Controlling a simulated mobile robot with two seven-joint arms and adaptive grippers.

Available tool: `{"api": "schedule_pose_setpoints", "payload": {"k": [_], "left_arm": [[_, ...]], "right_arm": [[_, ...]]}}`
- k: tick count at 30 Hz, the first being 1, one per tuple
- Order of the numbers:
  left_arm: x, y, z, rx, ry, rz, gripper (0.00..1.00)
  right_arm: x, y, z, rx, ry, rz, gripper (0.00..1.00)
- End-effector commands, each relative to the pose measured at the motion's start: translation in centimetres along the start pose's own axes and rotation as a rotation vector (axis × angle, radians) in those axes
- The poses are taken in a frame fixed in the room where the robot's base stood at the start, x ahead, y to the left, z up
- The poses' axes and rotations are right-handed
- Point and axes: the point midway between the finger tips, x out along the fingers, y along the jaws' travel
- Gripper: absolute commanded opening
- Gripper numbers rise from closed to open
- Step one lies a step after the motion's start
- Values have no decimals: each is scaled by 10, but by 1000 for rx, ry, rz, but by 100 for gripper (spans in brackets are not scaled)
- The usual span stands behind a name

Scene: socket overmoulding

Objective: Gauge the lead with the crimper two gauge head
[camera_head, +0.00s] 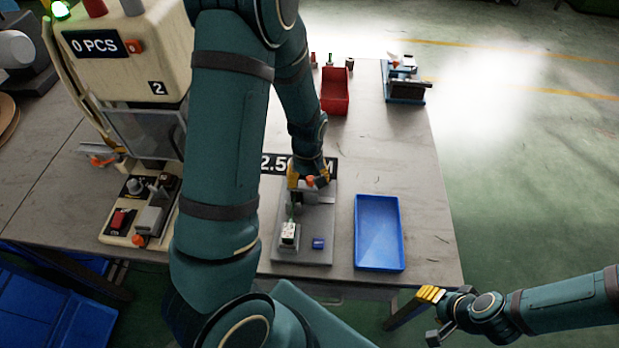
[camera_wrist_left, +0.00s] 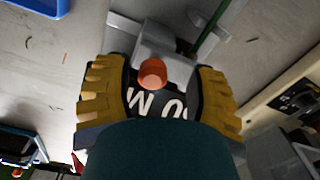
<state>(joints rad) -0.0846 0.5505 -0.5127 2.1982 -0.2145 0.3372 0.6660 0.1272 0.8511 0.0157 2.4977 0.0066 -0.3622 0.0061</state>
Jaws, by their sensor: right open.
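The crimper two gauge (camera_head: 325,215) is a grey plate with a black readout (camera_head: 270,164) behind it, showing "2.5" and partly hidden by my arm. My left gripper (camera_head: 309,180) is at the gauge head (camera_wrist_left: 165,62), by its orange knob (camera_wrist_left: 152,73). In the left wrist view its yellow fingers are apart (camera_wrist_left: 160,100), with the knob showing between them. A green lead (camera_wrist_left: 213,30) runs beside the head; a white block (camera_head: 289,232) sits at its near end on the plate. My right gripper (camera_head: 434,312) is open and empty, off the table's front right corner.
The crimper (camera_head: 120,60), marked 2 and "0 PCS", stands at the left. A blue tray (camera_head: 379,232) lies right of the gauge, with a red bin (camera_head: 335,92) behind. A blue fixture (camera_head: 405,85) stands at the back right. The table's right side is mostly clear.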

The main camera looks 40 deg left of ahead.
Motion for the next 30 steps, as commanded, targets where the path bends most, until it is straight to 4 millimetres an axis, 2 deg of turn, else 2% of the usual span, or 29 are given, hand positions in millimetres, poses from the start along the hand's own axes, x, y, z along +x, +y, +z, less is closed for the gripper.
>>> {"api": "schedule_pose_setpoints", "payload": {"k": [8,11,22,27,30], "left_arm": [[-7,2,0,2,2,2,56],[-21,2,0,3,3,5,56],[-94,2,0,2,3,6,56],[-113,1,0,1,2,3,56],[-119,0,0,0,0,1,56]], "right_arm": [[0,0,0,0,0,0,47],[0,0,0,0,0,0,47],[0,0,0,0,0,0,47],[0,0,0,0,0,0,47],[0,0,0,0,0,0,47]]}}
